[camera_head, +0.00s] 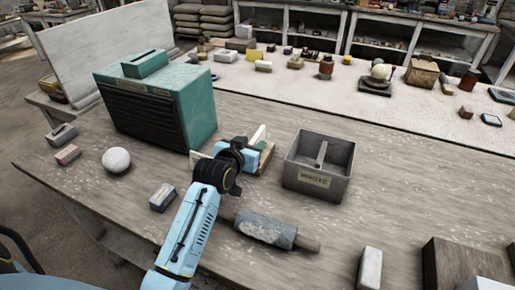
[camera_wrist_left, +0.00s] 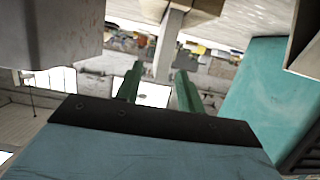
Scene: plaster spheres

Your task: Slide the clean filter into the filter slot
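The teal machine (camera_head: 205,115) stands at the back left of the table, with a raised teal housing (camera_head: 146,64) on top that has a dark slit, which looks like the filter slot. A pale upright panel (camera_head: 259,134), probably the clean filter, stands by a tan wooden base (camera_head: 267,157) right of the machine. In the left wrist view a thin pale-grey upright (camera_wrist_left: 169,45) is seen nearly edge-on. My left gripper (camera_wrist_left: 160,72) is open, its green fingers apart at the end of that upright; contact cannot be told. In the head view the gripper hides its fingers. My right gripper is out of view.
A grey bin marked WASTE (camera_head: 313,182) stands close right of my left gripper. A grey roller (camera_head: 266,229) lies in front. A white ball (camera_head: 116,160) and small blocks lie at the left. A white block (camera_head: 369,268) stands at the front right.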

